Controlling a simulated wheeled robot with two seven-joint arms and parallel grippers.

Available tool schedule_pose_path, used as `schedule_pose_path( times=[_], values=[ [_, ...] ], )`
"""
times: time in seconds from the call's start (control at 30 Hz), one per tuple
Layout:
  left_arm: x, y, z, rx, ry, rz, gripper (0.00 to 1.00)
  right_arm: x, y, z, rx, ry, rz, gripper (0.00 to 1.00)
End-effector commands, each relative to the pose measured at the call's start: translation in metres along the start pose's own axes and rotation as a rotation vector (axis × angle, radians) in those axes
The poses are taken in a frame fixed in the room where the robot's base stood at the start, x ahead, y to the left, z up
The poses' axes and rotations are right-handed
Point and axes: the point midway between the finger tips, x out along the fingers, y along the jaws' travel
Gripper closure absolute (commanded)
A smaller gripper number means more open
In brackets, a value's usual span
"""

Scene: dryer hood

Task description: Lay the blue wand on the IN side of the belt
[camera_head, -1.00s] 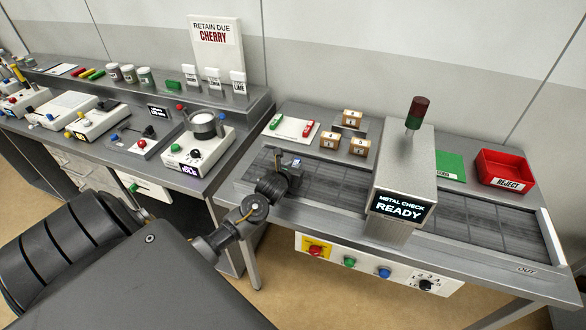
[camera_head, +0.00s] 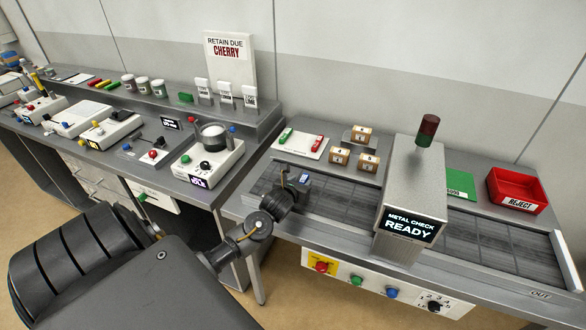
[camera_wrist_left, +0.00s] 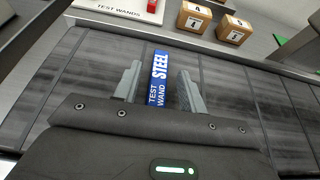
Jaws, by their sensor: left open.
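The blue wand (camera_wrist_left: 160,72), lettered STEEL TEST WAND, lies on the dark belt (camera_wrist_left: 232,90) in the left wrist view. My left gripper (camera_wrist_left: 159,85) is open, with one finger on each side of the wand and a gap showing at both. The wand's near end is hidden by the gripper body. In the head view my left gripper (camera_head: 302,182) is low over the belt (camera_head: 345,208), left of the metal check housing (camera_head: 408,180). The white test wands holder (camera_head: 297,143) behind the belt carries a green and a red wand. My right gripper is not in view.
Several small numbered boxes (camera_head: 339,155) stand behind the belt. The housing with its signal lamp (camera_head: 428,130) spans the belt to the right. A red REJECT tray (camera_head: 515,188) and a green pad (camera_head: 456,183) are beyond it. The belt is otherwise bare.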

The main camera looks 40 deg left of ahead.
Motion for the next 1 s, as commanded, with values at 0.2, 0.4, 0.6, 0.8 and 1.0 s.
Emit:
schedule_pose_path(
  times=[0.2,0.4,0.6,0.8,1.0],
  values=[
    [-0.045,-0.001,-0.002,0.001,-0.001,-0.005,0.59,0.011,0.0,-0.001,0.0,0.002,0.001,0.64],
    [-0.082,-0.001,-0.001,-0.002,0.0,-0.004,0.59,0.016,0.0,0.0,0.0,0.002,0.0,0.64],
    [-0.1,0.0,-0.001,-0.001,0.0,-0.002,0.59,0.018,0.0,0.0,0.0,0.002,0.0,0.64],
    [-0.103,0.0,0.0,-0.001,0.0,-0.002,0.59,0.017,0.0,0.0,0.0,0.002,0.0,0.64],
    [-0.103,0.0,0.0,-0.001,0.0,-0.002,0.59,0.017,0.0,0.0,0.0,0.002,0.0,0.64]
  ],
)
